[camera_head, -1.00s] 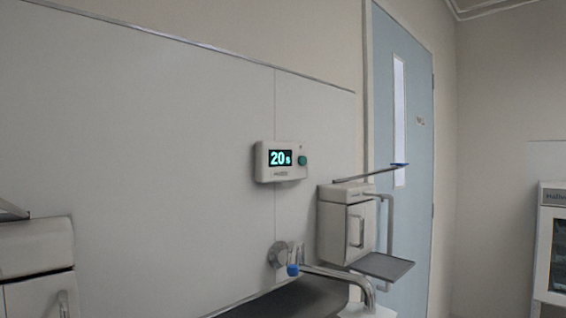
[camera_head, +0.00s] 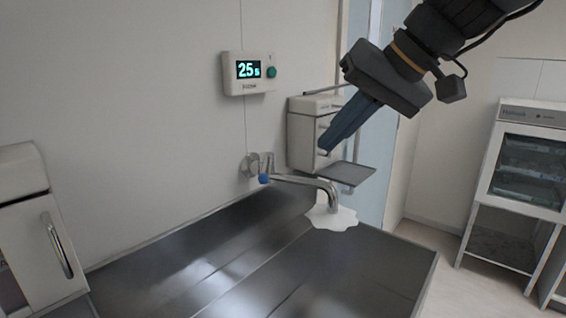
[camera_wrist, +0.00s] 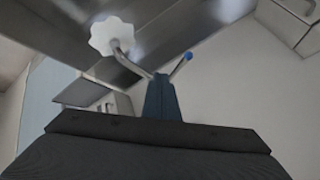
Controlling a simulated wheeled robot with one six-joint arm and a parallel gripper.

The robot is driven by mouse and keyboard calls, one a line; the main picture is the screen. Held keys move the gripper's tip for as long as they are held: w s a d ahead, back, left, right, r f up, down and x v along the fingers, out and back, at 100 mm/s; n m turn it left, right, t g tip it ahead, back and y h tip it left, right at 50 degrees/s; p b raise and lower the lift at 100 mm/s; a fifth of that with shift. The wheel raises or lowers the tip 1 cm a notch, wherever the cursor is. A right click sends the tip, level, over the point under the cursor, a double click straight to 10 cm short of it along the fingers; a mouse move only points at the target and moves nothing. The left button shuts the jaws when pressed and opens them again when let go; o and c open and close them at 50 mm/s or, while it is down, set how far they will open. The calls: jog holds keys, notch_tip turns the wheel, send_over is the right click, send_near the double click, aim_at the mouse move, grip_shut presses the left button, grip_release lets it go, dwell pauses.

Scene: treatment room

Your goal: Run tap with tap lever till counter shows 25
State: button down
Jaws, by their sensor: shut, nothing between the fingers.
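The tap lever (camera_head: 263,178) has a blue tip beside the tap's wall mount; in the wrist view the blue tip (camera_wrist: 188,56) sits beyond my fingers. A flat white patch (camera_head: 333,218), like splashing water, lies under the spout. My gripper (camera_head: 325,147) is shut and empty, in the air above and right of the tap in the head view. It appears apart from the lever.
A wall dispenser (camera_head: 300,135) with a grey tray (camera_head: 345,174) is behind my gripper. The steel sink top (camera_head: 200,275) is otherwise clear. A white cabinet (camera_head: 40,240) stands left, and a glass-fronted unit (camera_head: 530,165) stands right.

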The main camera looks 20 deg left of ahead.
aim_at(264, 165)
jog(key=w+a+f+p, duration=0.1)
jog(key=a+f+p, duration=0.3)
jog(key=a+f, duration=0.3)
jog(key=shift+a+p, duration=0.3)
jog(key=shift+a, duration=0.9)
jog(key=s+a+b, duration=0.1)
jog(key=s+a, duration=0.1)
jog(key=a, duration=0.4)
jog(key=shift+s, duration=0.2)
jog(key=shift+w+d+r, duration=0.1)
jog(key=shift+d+r, duration=0.05)
